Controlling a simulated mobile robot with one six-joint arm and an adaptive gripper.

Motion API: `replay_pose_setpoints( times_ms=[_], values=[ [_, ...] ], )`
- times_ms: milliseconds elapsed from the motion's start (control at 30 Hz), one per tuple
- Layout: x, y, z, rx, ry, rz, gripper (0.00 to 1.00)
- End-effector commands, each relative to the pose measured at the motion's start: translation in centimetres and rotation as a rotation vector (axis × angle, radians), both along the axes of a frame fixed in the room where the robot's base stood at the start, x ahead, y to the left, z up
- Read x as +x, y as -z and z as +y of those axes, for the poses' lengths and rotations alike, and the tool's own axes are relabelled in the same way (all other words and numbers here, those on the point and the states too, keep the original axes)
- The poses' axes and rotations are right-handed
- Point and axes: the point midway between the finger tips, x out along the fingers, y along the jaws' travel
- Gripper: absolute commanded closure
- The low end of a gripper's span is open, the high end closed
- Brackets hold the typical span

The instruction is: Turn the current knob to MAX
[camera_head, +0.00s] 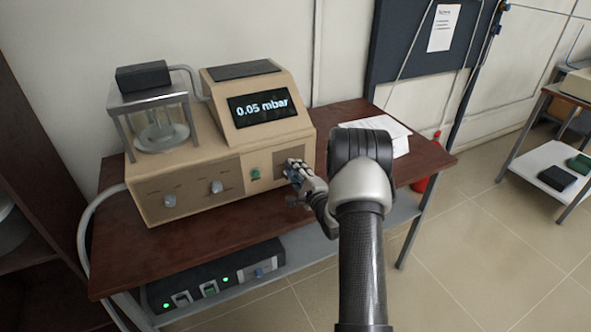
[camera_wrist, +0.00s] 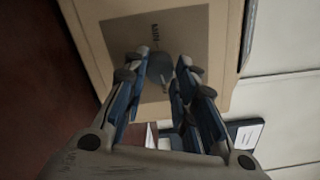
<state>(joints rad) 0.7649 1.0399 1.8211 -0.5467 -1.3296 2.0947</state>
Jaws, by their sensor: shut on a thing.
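The current knob (camera_wrist: 158,66) is a small grey knob on a dark square panel (camera_wrist: 117,36) marked MIN, seen close up in the wrist view. The panel sits at the right end of the beige instrument's front (camera_head: 238,180). My gripper (camera_wrist: 166,60) has its fingers on both sides of the knob and is shut on it. In the head view my gripper (camera_head: 296,171) is at the right end of the front and hides the knob. The fingers partly cover the knob in the wrist view, so its pointing direction cannot be told.
The instrument's display (camera_head: 262,109) reads 0.05 mbar. A glass vessel (camera_head: 160,132) stands at the left. Papers (camera_head: 399,138) lie on the brown table behind my arm. A black power unit (camera_head: 215,279) sits on the lower shelf.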

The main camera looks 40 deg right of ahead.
Motion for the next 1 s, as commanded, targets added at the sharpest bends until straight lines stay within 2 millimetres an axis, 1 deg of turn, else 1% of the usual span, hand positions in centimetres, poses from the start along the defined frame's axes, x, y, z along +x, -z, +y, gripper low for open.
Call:
replay_pose_setpoints(
  times_ms=[200,400,967,1000],
  values=[
    [0.0,-0.04,-0.01,0.126,0.001,-0.03,0.98],
    [0.0,0.0,0.0,0.191,0.001,-0.045,0.98],
    [-0.01,0.05,-0.01,0.22,0.001,-0.052,0.98],
    [-0.01,0.05,-0.01,0.22,0.001,-0.052,0.73]
  ],
)
